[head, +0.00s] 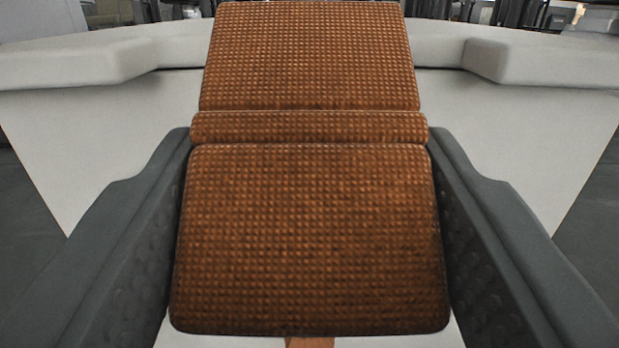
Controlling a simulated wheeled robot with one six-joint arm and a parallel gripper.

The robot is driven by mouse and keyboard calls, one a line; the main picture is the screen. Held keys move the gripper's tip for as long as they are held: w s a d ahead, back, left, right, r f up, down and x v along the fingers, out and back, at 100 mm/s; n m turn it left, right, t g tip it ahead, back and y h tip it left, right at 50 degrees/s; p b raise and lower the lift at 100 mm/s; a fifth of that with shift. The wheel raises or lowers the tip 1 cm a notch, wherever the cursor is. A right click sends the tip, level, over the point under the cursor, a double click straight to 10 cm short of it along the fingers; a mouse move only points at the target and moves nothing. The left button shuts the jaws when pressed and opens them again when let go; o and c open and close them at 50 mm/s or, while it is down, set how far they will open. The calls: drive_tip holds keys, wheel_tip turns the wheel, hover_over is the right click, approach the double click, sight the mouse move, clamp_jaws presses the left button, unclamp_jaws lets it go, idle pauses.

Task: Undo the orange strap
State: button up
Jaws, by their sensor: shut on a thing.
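The orange strap (310,235) fills the middle of the head view. It is a wide, brown-orange woven band with a dimpled texture. A folded or raised ridge (308,127) crosses it, and its upper part (309,55) runs up to the top of the picture. My gripper (312,225) has one dark grey finger on each side of the strap's lower part, and it is shut on the strap. A narrow orange piece (310,342) shows below the strap's lower edge. The fingers hide whatever lies right behind them.
A large pale grey-white body (530,130) lies behind the strap, with a rounded rim (80,58) along its top on both sides. Dark floor shows at the far left and right edges. Blurred dark equipment stands in the background at the top.

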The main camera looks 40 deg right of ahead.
drive_tip(key=shift+s+a+f, duration=0.2)
drive_tip(key=shift+s+f, duration=0.1)
drive_tip(key=shift+f, duration=0.15)
drive_tip(key=shift+s+a+f, duration=0.15)
drive_tip(key=shift+s+f, duration=0.1)
drive_tip(key=shift+f, duration=0.15)
drive_tip(key=o, duration=1.4)
drive_tip(key=shift+a, duration=0.1)
drive_tip(key=v, duration=1.7)
drive_tip(key=shift+s+f, duration=0.1)
drive_tip(key=shift+s, duration=0.05)
